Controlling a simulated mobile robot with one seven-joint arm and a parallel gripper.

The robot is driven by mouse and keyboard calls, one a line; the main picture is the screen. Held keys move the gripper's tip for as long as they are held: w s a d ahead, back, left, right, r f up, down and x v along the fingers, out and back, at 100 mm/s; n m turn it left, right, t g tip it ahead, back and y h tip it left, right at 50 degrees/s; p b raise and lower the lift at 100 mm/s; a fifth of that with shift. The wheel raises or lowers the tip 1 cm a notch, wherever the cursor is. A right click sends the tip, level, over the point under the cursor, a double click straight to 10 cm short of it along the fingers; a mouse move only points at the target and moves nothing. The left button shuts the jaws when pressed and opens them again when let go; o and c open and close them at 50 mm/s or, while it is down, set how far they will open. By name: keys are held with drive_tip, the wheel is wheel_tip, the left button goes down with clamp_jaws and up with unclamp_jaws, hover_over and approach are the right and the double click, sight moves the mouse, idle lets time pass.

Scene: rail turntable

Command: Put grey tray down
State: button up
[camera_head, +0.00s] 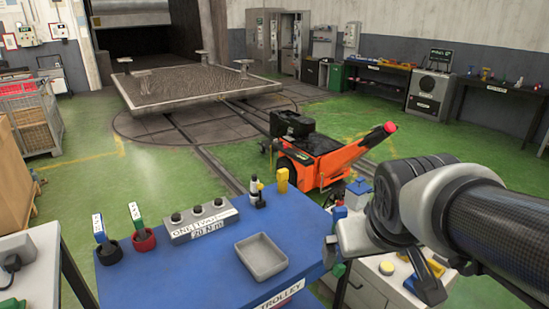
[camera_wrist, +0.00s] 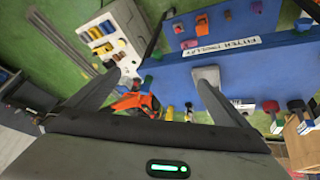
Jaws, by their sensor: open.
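The grey tray (camera_head: 262,258) is a shallow rectangular dish, apparently empty, resting flat on the blue trolley top (camera_head: 215,275) near its front right part. In the wrist view a small grey shape (camera_wrist: 207,74) by the trolley's labelled edge looks like the same tray, partly behind one finger. My gripper (camera_wrist: 160,80) has its two fingers spread apart with nothing held between them.
A grey three-knob block (camera_head: 204,220), a red cup (camera_head: 143,239) and a black cup (camera_head: 108,252) with handled tools, and a yellow piece (camera_head: 282,180) stand on the trolley top. An orange tug (camera_head: 318,160) is behind. A white bench (camera_head: 385,275) is at right.

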drive_tip(key=w+f+n+t+y+p, duration=0.1)
drive_tip(key=w+f+n, duration=0.3)
drive_tip(key=w+f, duration=0.8)
drive_tip(key=w+a+f+n+t+y+b, duration=0.2)
drive_tip(key=a+f+y+b, duration=0.5)
drive_tip(key=a, duration=0.5)
wheel_tip(320, 180, down, 4)
drive_tip(key=shift+w+r+t+y+b, duration=0.3)
drive_tip(key=shift+w+t+b, duration=0.35)
drive_tip(key=shift+t+b, duration=0.45)
